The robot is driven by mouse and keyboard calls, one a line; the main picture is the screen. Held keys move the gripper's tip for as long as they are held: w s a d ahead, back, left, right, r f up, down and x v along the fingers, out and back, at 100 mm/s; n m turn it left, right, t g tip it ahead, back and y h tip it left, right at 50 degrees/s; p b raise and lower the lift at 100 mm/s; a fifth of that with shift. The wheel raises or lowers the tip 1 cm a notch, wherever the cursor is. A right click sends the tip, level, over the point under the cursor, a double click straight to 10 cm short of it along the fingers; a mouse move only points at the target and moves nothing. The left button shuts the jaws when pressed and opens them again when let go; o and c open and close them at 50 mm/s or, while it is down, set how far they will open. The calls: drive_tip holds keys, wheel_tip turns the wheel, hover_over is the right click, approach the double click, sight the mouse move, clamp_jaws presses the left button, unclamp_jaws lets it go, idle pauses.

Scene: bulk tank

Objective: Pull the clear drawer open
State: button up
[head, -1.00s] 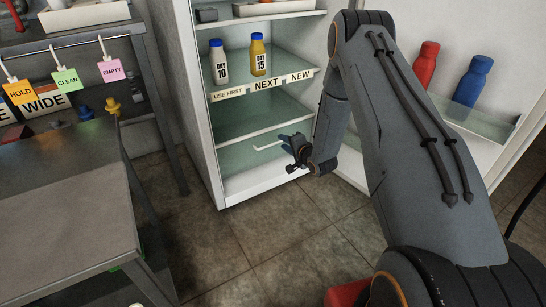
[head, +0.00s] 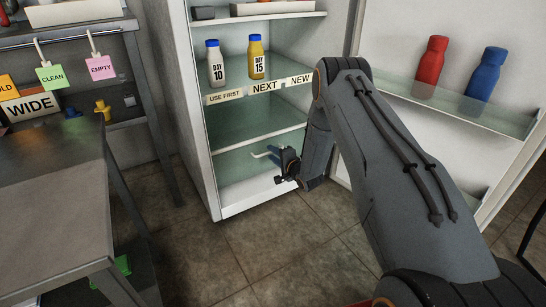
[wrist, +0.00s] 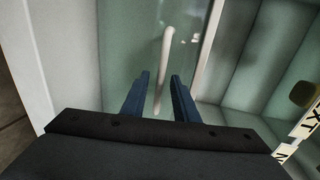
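The clear drawer (head: 237,172) is a greenish see-through panel low in the white open cabinet. It fills much of the upper middle of the wrist view (wrist: 130,50). Its handle (head: 261,155) is a thin white bar, which also shows in the wrist view (wrist: 164,62). My gripper (head: 275,154) is at the handle in front of the drawer. In the wrist view its two blue fingers (wrist: 159,92) are spread, with the handle's near end between them and gaps on both sides. Whether the fingers reach the handle in depth is unclear. The drawer looks shut.
Above, a shelf holds a white bottle (head: 215,66) and a yellow bottle (head: 256,60). The open door (head: 400,60) at right carries a red bottle (head: 431,66) and a blue bottle (head: 487,75). A grey table (head: 55,215) stands at left. Tiled floor is clear before the cabinet.

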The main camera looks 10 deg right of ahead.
drive_tip(key=shift+w, duration=0.1)
clamp_jaws()
drive_tip(key=f+p+v, duration=0.2)
drive_tip(key=p+v, duration=0.4)
drive_tip(key=v, duration=0.4)
drive_tip(key=s+f+p+v, duration=0.1)
drive_tip(key=f+p+v, duration=0.1)
drive_tip(key=p+v, duration=0.4)
drive_tip(key=v, duration=0.4)
drive_tip(key=shift+s+d, duration=0.25)
drive_tip(key=shift+f, duration=0.1)
unclamp_jaws()
